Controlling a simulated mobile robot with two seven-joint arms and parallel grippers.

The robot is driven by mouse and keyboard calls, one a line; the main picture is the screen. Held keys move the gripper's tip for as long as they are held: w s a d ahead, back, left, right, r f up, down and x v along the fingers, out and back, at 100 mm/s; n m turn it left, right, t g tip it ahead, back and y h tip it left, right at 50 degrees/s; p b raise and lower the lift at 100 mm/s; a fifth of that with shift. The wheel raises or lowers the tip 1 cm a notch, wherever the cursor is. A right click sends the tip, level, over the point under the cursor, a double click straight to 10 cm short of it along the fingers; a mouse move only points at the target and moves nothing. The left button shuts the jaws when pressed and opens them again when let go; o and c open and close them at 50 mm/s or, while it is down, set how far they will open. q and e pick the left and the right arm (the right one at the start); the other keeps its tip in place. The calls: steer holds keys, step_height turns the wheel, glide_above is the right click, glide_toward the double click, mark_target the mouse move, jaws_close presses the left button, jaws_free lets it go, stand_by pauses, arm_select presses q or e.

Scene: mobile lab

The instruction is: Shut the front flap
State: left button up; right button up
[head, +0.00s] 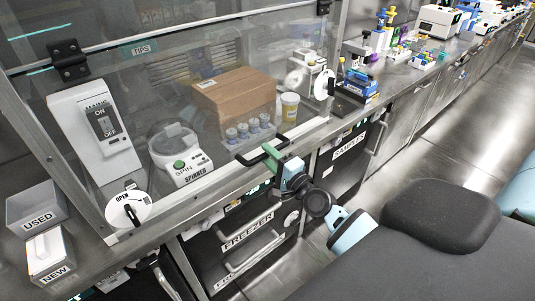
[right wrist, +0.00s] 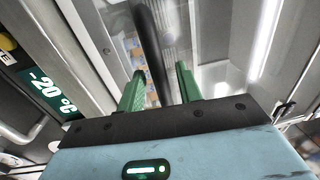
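The front flap (head: 215,62) is a large clear pane on the cabinet front, with black hinges along its top. It hangs down in front of the things inside; I cannot tell whether a gap is left at its lower edge. A black bar handle (head: 246,160) sits at its lower edge and also shows in the right wrist view (right wrist: 148,38). My right gripper (head: 271,152) is at the handle's right part. Its green fingers (right wrist: 160,84) are apart, with the bar appearing between or just beyond their tips. My left gripper is not in view.
Round latch dials sit at the lower left (head: 128,209), marked OPEN, and right (head: 323,85). Behind the pane are a spinner (head: 182,160), a cardboard box (head: 234,98) and a white cup (head: 289,107). USED (head: 36,207) and NEW (head: 48,254) bins stand left. Freezer drawers (head: 245,235) are below.

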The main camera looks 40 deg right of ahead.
steer(key=shift+w, duration=0.55)
jaws_close()
